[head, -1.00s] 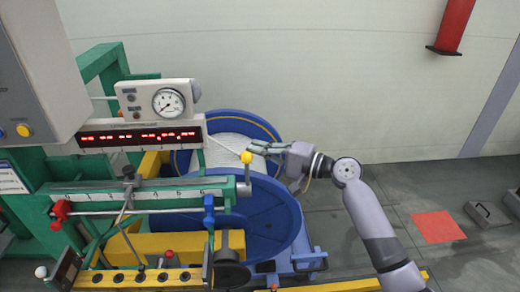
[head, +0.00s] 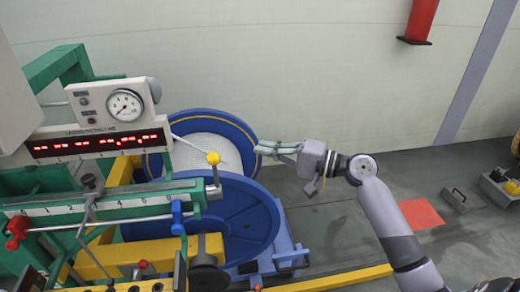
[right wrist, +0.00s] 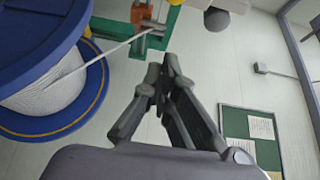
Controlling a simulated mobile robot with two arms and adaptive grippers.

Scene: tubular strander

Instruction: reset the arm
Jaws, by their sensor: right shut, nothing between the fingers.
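My right arm comes in from the lower right in the head view. Its gripper (head: 268,150) is shut and empty, with its fingertips pointing left by the right rim of the blue reel (head: 251,136). In the right wrist view the shut fingers (right wrist: 164,66) point up in the picture, and the blue reel (right wrist: 38,36) with its white strand is at the left, apart from them. The yellow-knobbed lever (head: 213,158) stands to the left of my fingertips, with a gap between. My left gripper is not in view.
The green strander frame with a red digital display (head: 95,144) and a round gauge (head: 124,104) fills the left. A yellow rail (head: 335,277) runs along the floor. A red floor mat (head: 421,214) lies at the right. A green notice board (right wrist: 252,135) hangs on the wall.

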